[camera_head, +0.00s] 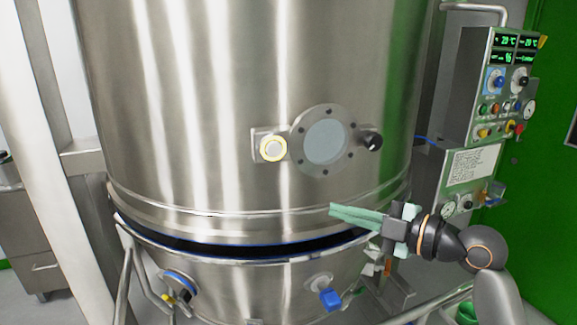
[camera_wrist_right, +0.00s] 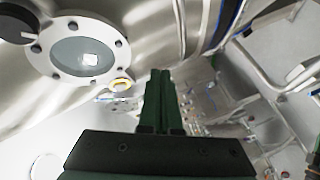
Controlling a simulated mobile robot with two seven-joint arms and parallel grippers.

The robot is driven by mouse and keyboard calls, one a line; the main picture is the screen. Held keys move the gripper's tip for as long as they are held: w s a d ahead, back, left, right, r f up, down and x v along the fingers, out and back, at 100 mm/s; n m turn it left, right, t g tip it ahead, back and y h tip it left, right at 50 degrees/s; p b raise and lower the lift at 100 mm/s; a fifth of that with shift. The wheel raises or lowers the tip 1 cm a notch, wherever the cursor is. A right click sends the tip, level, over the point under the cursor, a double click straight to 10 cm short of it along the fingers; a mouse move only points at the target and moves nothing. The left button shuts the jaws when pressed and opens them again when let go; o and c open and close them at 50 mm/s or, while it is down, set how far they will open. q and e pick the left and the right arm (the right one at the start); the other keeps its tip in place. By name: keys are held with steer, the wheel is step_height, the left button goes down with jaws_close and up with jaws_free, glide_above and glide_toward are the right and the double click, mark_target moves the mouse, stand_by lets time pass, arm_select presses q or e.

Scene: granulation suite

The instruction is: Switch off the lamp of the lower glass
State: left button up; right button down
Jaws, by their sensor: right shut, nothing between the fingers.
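The round sight glass (camera_head: 325,142) sits in a bolted steel flange on the vessel wall; it also shows in the right wrist view (camera_wrist_right: 75,55), with a small bright patch in it. Left of the glass is a round button with a glowing yellow ring (camera_head: 273,149) on a steel bracket; it also shows in the wrist view (camera_wrist_right: 122,85). A black knob (camera_head: 371,141) is on the glass's other side. My right gripper (camera_head: 332,210) is shut and empty, below the glass and apart from the button, fingers pointing left. My left gripper is not in view.
The big steel vessel (camera_head: 180,90) fills the middle. A dark gap and a lower bowl (camera_head: 240,282) with a blue-capped fitting (camera_head: 330,298) lie below. A control panel (camera_head: 497,90) with displays and knobs stands right. A steel post (camera_head: 62,150) stands left.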

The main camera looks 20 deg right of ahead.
steer(key=s+a+r+n+g+y, duration=0.1)
steer(key=s+r+n+y, duration=0.2)
steer(key=s+r+n, duration=0.2)
step_height(320, 180, up, 5)
steer(key=n, duration=0.2)
steer(key=shift+s+a+f+n, duration=0.15)
steer(key=shift+s+a+n, duration=0.05)
steer(key=shift+s+n, duration=0.2)
steer(key=shift+w, duration=0.1)
steer(key=p, duration=0.4)
glide_toward(269, 151)
steer(key=w+a, duration=0.1)
steer(key=a, duration=0.1)
steer(key=w+a, duration=0.1)
steer(key=a, duration=0.1)
steer(key=shift+w+a, duration=0.1)
steer(key=shift+w, duration=0.25)
steer(key=shift+w+f, duration=0.1)
steer(key=shift+w, duration=0.7)
